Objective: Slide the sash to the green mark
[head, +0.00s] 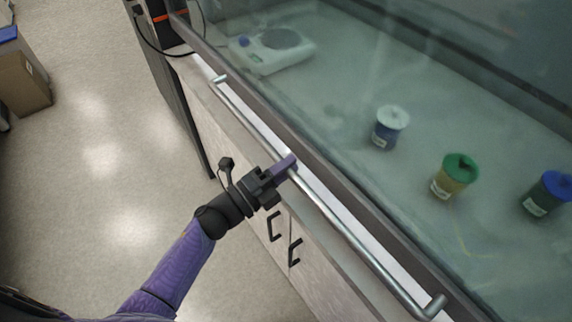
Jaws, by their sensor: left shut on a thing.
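The glass sash (345,110) of a fume hood is in the head view, with a dark frame along its lower edge. A long silver bar handle (343,228) runs along that edge, from upper left to lower right. My left gripper (288,166) is shut on the bar near its middle. The fingertips hide a short part of the bar. I cannot make out a green mark on the frame or the hood post. My right gripper is not in view.
Behind the glass stand a white hotplate-like device (277,48), a white-lidded jar (390,127), a green-lidded jar (455,175) and a blue-lidded jar (548,194). Cabinet doors with black handles (294,252) are below. A cardboard box (22,75) stands at left; the floor between is clear.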

